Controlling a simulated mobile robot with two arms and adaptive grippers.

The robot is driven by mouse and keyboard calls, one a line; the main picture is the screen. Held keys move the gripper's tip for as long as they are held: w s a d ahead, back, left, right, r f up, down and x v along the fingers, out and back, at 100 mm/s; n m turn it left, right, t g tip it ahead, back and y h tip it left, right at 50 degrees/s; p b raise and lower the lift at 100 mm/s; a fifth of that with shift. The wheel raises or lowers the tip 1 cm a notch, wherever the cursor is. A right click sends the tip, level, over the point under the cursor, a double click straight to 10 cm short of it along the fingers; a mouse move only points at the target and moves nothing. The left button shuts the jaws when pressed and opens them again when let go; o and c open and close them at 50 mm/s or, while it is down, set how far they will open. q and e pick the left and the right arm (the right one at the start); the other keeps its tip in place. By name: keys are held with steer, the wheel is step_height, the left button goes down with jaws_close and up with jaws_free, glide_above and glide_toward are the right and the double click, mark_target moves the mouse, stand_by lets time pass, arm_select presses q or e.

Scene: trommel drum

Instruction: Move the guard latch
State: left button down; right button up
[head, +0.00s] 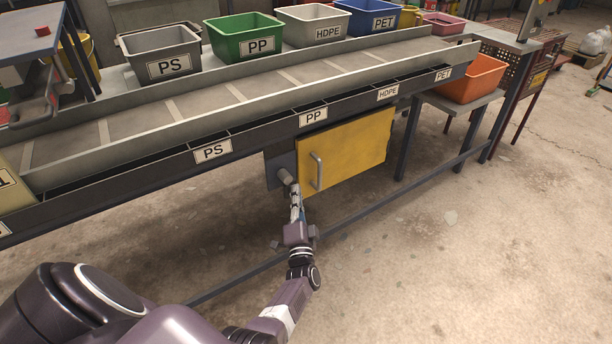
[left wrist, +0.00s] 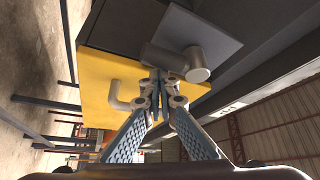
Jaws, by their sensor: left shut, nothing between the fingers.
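The guard latch (head: 286,177) is a grey rounded knob-like handle on a dark plate beside the yellow guard door (head: 352,152). In the left wrist view the latch (left wrist: 170,58) is a grey bar ending in a round knob, in front of a grey plate. The yellow door (left wrist: 100,85) has a light D-shaped handle (head: 317,171). My left gripper (head: 295,192) is shut and empty, its fingertips right at the latch. In the left wrist view the closed fingertips (left wrist: 160,82) overlap the latch's lower edge; I cannot tell whether they touch. My right gripper is not in view.
The conveyor (head: 240,93) runs above the door, with labelled bins behind it, such as the green PP bin (head: 243,36). A low rail (head: 360,209) crosses below the door. An orange bin (head: 474,79) stands at the right. The floor in front is clear.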

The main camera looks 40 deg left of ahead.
arm_select(q)
steer(key=shift+s+a+f, duration=0.2)
steer(key=v, duration=0.7)
steer(key=shift+d+r, duration=0.15)
steer(key=shift+d, duration=0.15)
stand_by(0.6)
